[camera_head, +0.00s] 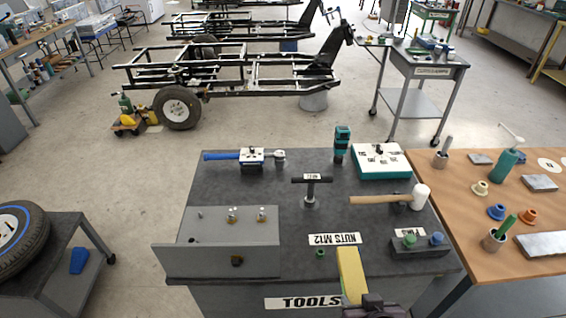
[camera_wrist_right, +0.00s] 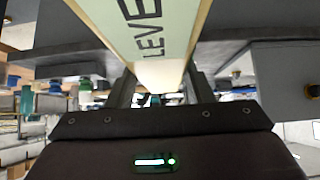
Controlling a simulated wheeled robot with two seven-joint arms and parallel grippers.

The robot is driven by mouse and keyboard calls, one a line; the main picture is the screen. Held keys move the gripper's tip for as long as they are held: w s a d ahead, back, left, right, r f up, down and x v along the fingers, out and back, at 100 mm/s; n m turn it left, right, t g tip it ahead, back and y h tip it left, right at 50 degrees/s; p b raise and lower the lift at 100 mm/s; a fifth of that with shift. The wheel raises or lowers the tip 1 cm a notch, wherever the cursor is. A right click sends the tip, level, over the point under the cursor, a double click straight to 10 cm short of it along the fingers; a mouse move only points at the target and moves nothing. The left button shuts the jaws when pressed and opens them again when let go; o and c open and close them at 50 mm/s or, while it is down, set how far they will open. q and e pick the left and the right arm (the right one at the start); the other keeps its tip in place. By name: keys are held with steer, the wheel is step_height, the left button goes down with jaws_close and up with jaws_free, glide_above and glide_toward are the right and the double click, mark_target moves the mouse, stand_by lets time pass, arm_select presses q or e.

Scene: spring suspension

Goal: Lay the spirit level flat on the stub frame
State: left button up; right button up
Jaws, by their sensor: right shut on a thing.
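The spirit level is a yellow bar (camera_head: 351,272) at the front edge of the tool table in the head view. My right gripper (camera_head: 366,302) is shut on its near end and holds it at a tilt. The right wrist view shows the level's pale green face with LEVEL lettering (camera_wrist_right: 140,30) between the fingers (camera_wrist_right: 162,88). A grey angled plate piece with several bolts (camera_head: 190,262), which looks like the stub frame, stands at the table's left front, left of the level and apart from it. My left gripper is not in view.
The dark table (camera_head: 300,225) carries a T-handle tool (camera_head: 311,188), a white-headed mallet (camera_head: 420,196), a blue-handled wrench (camera_head: 222,155), a teal-and-white case (camera_head: 381,165) and a block with blue and green caps (camera_head: 409,242). Bare surface lies between the grey piece and the T-handle.

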mark_target(358, 281)
steer(key=w, duration=0.1)
steer(key=w+r, duration=0.1)
steer(key=w, duration=0.1)
steer(key=shift+d+r, duration=0.3)
steer(key=shift+r, duration=0.05)
steer(key=w+d+r, duration=0.2)
steer(key=w+r, duration=0.5)
steer(key=r, duration=0.5)
steer(key=shift+w+r, duration=0.3)
steer(key=shift+r, duration=0.05)
